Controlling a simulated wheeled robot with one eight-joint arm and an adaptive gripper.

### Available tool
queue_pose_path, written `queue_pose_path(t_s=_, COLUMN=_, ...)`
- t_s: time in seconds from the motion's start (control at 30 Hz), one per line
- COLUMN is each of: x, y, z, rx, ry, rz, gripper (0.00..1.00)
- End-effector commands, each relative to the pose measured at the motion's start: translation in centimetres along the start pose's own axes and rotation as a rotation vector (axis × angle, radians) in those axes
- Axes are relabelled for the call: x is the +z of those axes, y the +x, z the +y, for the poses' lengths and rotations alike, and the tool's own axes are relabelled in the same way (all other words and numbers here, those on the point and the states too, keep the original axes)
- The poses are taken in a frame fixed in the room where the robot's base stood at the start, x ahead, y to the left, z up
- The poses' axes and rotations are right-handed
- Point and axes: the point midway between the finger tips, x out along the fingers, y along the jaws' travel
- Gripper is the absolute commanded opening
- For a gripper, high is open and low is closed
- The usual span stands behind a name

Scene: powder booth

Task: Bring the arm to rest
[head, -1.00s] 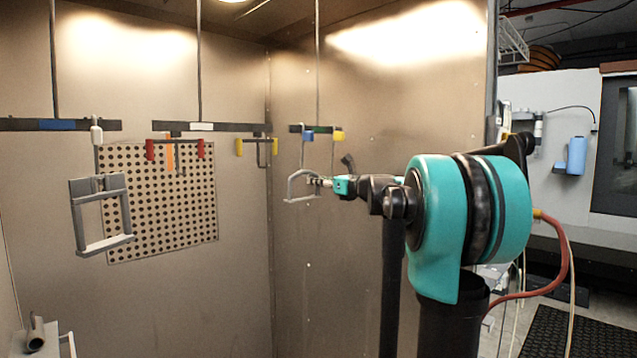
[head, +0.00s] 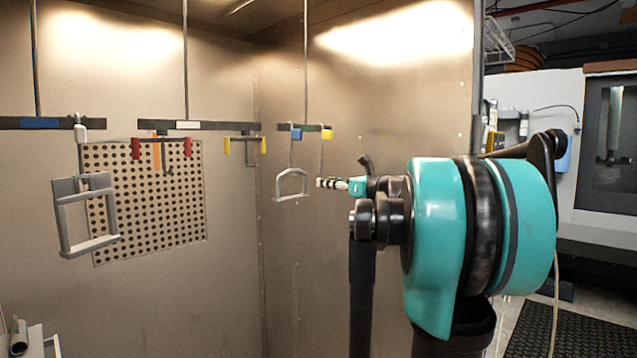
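My arm reaches from the right into the booth, with its teal and black links filling the right half of the head view. My gripper (head: 324,183) is small and seen from the side. Its tips point left and show no part between them; whether the fingers are spread or closed cannot be made out. A grey D-shaped handle (head: 278,190) hangs from the right bar on thin hooks, just left of the fingertips. A narrow gap shows between them in the picture.
A grey rectangular frame (head: 70,225) hangs from the left bar (head: 15,123). The middle bar (head: 225,126) carries red and yellow hooks. A perforated panel (head: 130,235) stands behind. The right bar (head: 312,128) has blue and yellow hooks. The booth's lower middle is open.

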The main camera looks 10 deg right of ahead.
Motion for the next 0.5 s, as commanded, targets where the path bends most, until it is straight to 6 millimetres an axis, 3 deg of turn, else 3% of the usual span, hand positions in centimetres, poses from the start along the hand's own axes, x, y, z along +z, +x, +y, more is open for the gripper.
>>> queue_pose_path(t_s=0.17, x=-0.1, y=-1.6, z=0.0, rx=0.0, ry=-0.003, rz=0.002, gripper=0.35)
queue_pose_path(t_s=0.27, x=-1.3, y=-1.8, z=0.9, rx=0.014, ry=-0.047, rz=0.027, gripper=0.35)
queue_pose_path(t_s=0.37, x=-4.7, y=-1.6, z=3.0, rx=0.051, ry=-0.175, rz=0.097, gripper=0.35)
queue_pose_path(t_s=0.5, x=-12.5, y=-2.1, z=7.6, rx=0.159, ry=-0.479, rz=0.248, gripper=0.35)
